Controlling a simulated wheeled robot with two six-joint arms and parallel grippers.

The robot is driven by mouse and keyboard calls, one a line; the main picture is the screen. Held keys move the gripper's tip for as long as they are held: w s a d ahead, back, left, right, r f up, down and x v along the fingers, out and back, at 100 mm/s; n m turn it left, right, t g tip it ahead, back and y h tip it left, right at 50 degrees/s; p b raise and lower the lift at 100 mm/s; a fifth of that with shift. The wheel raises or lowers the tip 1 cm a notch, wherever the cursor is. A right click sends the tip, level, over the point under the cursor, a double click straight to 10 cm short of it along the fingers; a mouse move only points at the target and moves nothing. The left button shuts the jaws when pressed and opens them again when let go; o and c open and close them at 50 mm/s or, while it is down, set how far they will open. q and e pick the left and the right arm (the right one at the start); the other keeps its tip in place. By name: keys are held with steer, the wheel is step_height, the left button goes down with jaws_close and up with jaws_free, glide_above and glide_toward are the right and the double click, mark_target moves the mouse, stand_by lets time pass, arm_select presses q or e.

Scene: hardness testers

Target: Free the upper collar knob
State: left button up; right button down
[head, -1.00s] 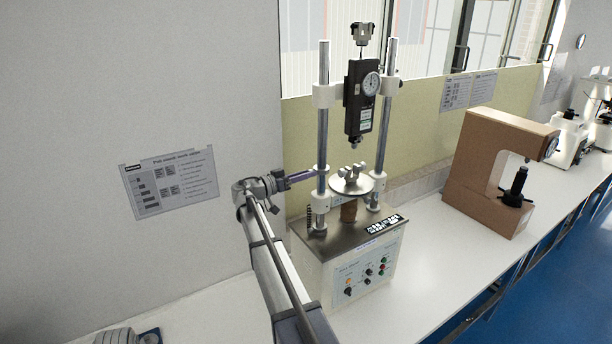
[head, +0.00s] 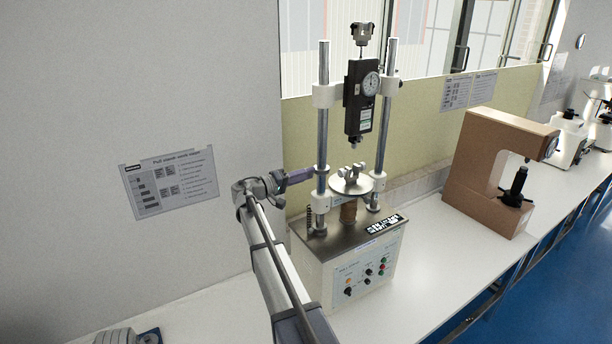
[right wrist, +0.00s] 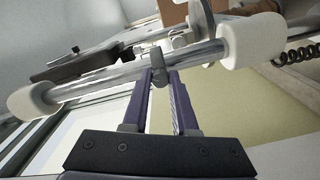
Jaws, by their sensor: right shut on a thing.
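The test stand (head: 350,250) has two upright steel posts; a black gauge (head: 362,98) hangs between them. White collars grip the left post: the upper collar (head: 325,96) level with the gauge, the lower collar (head: 320,198) near the round plate (head: 352,186). My right gripper (head: 314,173) reaches the left post from the left, between these collars. In the right wrist view its purple fingers (right wrist: 162,74) are shut on a small grey knob (right wrist: 157,63) at the post. The upper collar (right wrist: 32,103) is left there, the lower collar (right wrist: 250,40) right. My left gripper is out of view.
A brown tester (head: 480,170) stands to the right on the white bench, with white instruments (head: 567,135) beyond it. A wall with a posted sheet (head: 170,182) is close on the left. A coiled black part (right wrist: 296,54) lies near the lower collar.

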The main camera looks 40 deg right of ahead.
steer(key=n, duration=2.3)
stand_by(0.5)
steer(key=c, duration=0.7)
jaws_free()
steer(key=shift+a, duration=0.1)
steer(key=w+a, duration=0.1)
steer(key=a, duration=0.6)
steer(key=shift+a, duration=0.3)
